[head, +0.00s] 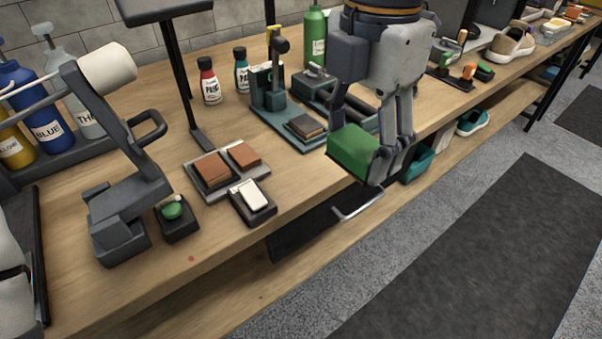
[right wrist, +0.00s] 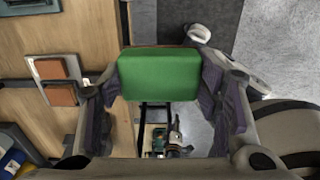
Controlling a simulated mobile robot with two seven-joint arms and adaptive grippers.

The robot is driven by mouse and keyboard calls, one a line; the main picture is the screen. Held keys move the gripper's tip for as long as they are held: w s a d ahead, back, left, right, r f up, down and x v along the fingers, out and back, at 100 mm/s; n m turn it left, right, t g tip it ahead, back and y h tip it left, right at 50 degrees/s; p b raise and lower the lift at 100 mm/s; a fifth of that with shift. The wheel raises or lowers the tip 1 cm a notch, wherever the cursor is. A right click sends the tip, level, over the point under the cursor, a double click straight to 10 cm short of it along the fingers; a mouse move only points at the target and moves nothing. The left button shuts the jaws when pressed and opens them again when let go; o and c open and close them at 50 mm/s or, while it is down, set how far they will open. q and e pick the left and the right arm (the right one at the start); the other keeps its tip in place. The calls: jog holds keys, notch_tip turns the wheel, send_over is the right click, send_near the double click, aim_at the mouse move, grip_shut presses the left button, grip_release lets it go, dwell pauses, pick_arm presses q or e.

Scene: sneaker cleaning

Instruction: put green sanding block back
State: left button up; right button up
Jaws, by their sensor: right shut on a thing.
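The green sanding block (head: 352,151) is held in my right gripper (head: 377,158), above the front edge of the workbench in the head view. In the right wrist view the green block (right wrist: 159,74) sits between the two fingers of the right gripper (right wrist: 165,95), which is shut on it. A grey tray (head: 203,191) with two brown blocks (head: 213,170) lies on the bench to the left of the gripper. It also shows at the left of the right wrist view (right wrist: 71,96). My left gripper does not show clearly in either view.
A dark holder with a white block (head: 254,197) and one with a round green pad (head: 173,211) stand near the tray. A teal-based tool stand (head: 300,135) is behind. A metal handle (head: 360,206) sticks out below the bench edge. Bare wood (head: 220,232) lies in front.

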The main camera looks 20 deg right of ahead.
jog(key=w+a+f, duration=0.2)
jog(key=w+f, duration=0.2)
jog(key=w, duration=0.4)
jog(key=b, duration=0.2)
send_over(298, 170)
jog(key=f, duration=0.5)
jog(key=shift+s+f, duration=0.25)
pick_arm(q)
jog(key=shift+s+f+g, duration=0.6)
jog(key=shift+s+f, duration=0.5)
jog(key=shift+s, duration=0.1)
pick_arm(e)
jog(key=shift+w+f, duration=0.15)
jog(key=shift+f, duration=0.75)
jog(key=shift+w+f, duration=0.15)
jog(key=shift+f, duration=0.7)
jog(key=shift+f, duration=0.15)
jog(key=o, duration=1.1)
